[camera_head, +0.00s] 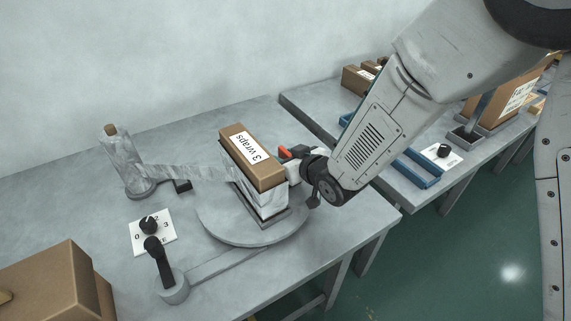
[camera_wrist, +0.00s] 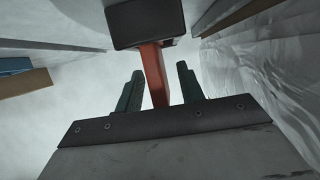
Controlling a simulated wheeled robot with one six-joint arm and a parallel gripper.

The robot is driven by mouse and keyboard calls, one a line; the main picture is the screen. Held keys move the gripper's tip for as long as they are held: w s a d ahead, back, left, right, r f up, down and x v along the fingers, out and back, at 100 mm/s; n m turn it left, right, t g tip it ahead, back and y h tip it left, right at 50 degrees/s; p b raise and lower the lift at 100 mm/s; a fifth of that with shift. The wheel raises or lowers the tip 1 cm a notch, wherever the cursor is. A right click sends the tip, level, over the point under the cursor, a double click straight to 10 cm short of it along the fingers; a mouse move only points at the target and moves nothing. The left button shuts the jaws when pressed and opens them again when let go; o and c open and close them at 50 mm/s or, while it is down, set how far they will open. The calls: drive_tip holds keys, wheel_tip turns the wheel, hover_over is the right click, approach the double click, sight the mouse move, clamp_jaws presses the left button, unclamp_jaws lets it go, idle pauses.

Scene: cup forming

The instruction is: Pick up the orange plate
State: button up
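The orange plate (camera_wrist: 153,72) is a narrow upright strip in the wrist view, joined at its top to a dark block (camera_wrist: 145,22). My gripper (camera_wrist: 160,68) has its two dark green fingers apart, one on each side of the plate. The plate lies close to the left finger, and I cannot tell whether they touch. A clear gap shows on the right. In the head view a small piece of orange (camera_head: 285,152) shows at my gripper's tip, right beside the cardboard box (camera_head: 262,160). The rest of the plate is hidden there.
The box, labelled "3 wraps" and wrapped in clear film, stands on a round turntable (camera_head: 215,222). Film runs left to a roll post (camera_head: 125,165). A dial (camera_head: 148,224), a black lever (camera_head: 160,262) and another box (camera_head: 60,285) are in front. A second table with boxes is at right.

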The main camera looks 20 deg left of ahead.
clamp_jaws()
